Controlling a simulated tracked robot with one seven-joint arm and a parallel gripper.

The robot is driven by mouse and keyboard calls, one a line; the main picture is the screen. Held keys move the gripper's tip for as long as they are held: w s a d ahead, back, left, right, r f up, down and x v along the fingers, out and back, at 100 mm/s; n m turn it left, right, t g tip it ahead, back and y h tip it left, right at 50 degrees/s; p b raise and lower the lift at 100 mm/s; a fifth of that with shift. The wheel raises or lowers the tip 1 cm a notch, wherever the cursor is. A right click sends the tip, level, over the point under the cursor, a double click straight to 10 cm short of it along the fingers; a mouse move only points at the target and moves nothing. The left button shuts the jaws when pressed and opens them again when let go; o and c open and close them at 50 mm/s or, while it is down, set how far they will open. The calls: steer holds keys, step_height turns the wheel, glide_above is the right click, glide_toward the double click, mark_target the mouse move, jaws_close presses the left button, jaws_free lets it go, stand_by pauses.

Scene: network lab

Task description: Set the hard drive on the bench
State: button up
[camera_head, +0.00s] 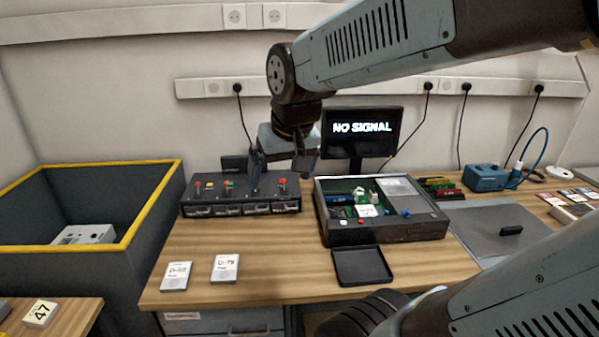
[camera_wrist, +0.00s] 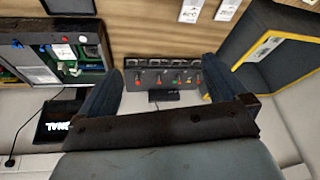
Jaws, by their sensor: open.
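Two flat pale pieces with printed labels and a round mark, which look like hard drives, lie on the bench (camera_head: 205,293) near its front left: one on the left (camera_head: 175,277) and one on the right (camera_head: 225,269). They also show at the top of the wrist view (camera_wrist: 190,10). Behind them stands a black multi-bay unit (camera_head: 240,207) with red, green and yellow levers on top; what its bays hold is hard to tell. My gripper (camera_head: 281,168) is open and empty above this unit, its fingers either side of it in the wrist view (camera_wrist: 161,75).
An open computer case (camera_head: 385,232) stands right of the bay unit, with a black tray (camera_head: 362,266) before it. A monitor (camera_head: 361,132) stands behind. A yellow-rimmed bin (camera_head: 130,235) is at left. The front left bench is mostly clear.

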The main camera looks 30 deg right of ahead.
steer(key=shift+n+t, duration=0.4)
steer(key=shift+t, duration=0.1)
steer(key=shift+s+d+r, duration=0.2)
steer(key=shift+s+r, duration=0.1)
steer(key=shift+s, duration=0.6)
steer(key=shift+s+d+r, duration=0.25)
steer(key=shift+s+r, duration=0.1)
steer(key=shift+s, duration=0.5)
steer(key=shift+s+d+r, duration=0.2)
steer(key=shift+s+r, duration=0.1)
steer(key=shift+s, duration=0.6)
